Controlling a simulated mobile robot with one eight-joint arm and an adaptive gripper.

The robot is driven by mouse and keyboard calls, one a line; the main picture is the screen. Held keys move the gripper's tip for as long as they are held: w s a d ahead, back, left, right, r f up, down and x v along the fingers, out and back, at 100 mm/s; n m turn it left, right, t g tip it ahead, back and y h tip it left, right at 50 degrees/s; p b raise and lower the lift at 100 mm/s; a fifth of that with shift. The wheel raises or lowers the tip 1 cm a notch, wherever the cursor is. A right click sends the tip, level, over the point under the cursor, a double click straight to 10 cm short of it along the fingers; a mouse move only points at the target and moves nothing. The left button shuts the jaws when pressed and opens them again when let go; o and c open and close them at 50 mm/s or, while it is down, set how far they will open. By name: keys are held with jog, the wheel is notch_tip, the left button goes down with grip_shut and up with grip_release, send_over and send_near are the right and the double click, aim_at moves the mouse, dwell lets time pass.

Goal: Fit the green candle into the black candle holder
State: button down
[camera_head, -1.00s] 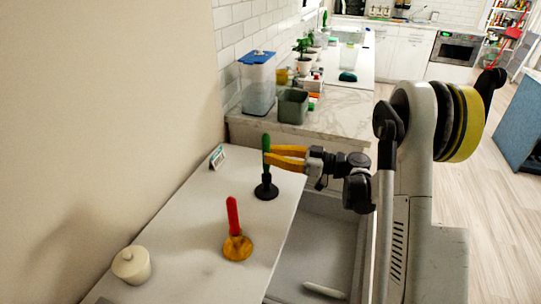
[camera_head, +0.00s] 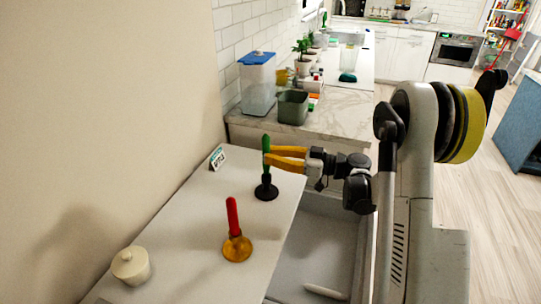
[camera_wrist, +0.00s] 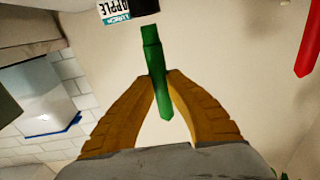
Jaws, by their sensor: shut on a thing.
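The green candle (camera_head: 266,149) stands upright at the black candle holder (camera_head: 266,191) near the shelf's far right edge. My gripper (camera_head: 272,157) reaches in from the right, its yellow fingers shut on the candle's upper part. In the wrist view the green candle (camera_wrist: 158,75) lies between the two yellow fingertips (camera_wrist: 162,82). The candle's lower end meets the top of the holder in the head view; I cannot tell how deep it sits.
A red candle (camera_head: 232,217) stands in a yellow holder (camera_head: 237,248) nearer on the white shelf (camera_head: 190,240). A cream lidded pot (camera_head: 131,266) is at the near left. A small label card (camera_head: 217,158) stands by the wall. A grey-green bin (camera_head: 293,107) sits on the counter beyond.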

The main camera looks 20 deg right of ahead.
jog(key=shift+f+b, duration=0.5)
jog(key=shift+f, duration=1)
jog(key=c, duration=1.5)
grip_release()
jog(key=shift+o, duration=0.2)
jog(key=v, duration=1.2)
